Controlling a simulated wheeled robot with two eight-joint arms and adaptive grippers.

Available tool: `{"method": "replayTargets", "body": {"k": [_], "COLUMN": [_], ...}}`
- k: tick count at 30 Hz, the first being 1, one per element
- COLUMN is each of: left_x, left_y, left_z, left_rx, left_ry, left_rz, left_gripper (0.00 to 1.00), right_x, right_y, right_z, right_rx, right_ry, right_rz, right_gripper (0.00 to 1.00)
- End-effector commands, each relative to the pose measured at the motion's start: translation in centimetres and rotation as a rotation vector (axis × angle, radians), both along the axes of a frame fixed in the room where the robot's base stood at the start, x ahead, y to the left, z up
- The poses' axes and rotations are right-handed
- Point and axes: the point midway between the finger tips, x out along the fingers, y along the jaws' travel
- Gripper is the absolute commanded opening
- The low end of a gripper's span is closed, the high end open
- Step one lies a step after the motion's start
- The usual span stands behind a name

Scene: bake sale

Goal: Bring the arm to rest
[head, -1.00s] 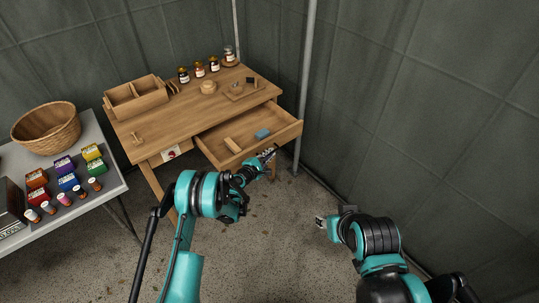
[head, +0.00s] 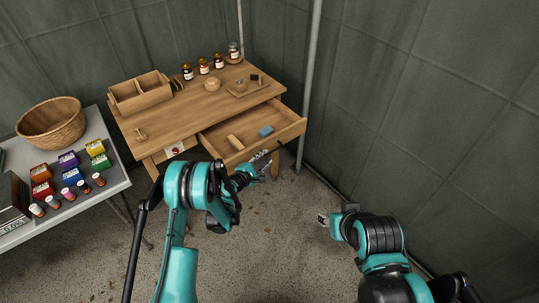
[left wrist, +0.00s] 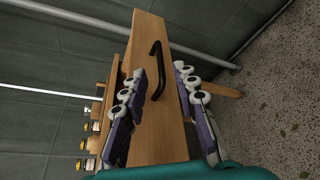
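My left gripper (head: 262,163) is in front of the open drawer (head: 290,131) of the wooden desk. My right gripper (head: 323,219) hangs over the floor at the right, apart from everything. Whether its fingers are open is too small to tell.
The wooden desk (head: 180,121) carries a box organizer (head: 140,95), several jars and a small tray. The open drawer holds a blue block (head: 266,131) and a wooden piece (head: 235,142). A grey table (head: 113,180) with a basket (head: 52,122) stands left. A pole (head: 310,80) rises beside the desk.

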Motion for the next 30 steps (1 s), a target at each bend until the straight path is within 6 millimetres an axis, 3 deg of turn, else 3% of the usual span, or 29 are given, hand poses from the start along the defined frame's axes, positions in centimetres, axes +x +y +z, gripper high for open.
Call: {"method": "replayTargets", "body": {"k": [5, 20, 25, 30], "left_x": [-0.9, -0.9, -0.9, -2.4], "left_y": [0.6, 0.6, 0.9, 1.9], "left_z": [0.2, 0.5, 3.7, 10.0], "left_rx": [-0.001, 0.005, 0.110, 0.340], "left_ry": [0.000, -0.001, -0.024, -0.070], "left_rz": [0.001, -0.001, -0.029, -0.093], "left_gripper": [0.29, 0.29, 0.29, 0.29], "right_x": [0.0, 0.0, 0.0, 0.0], "right_y": [0.0, 0.0, 0.0, 0.0], "right_z": [0.0, 0.0, 0.0, 0.0], "right_rx": [0.000, 0.000, 0.000, 0.000], "right_ry": [0.000, 0.000, 0.000, 0.000], "right_rz": [0.000, 0.000, 0.000, 0.000], "right_gripper": [0.40, 0.40, 0.40, 0.40]}}
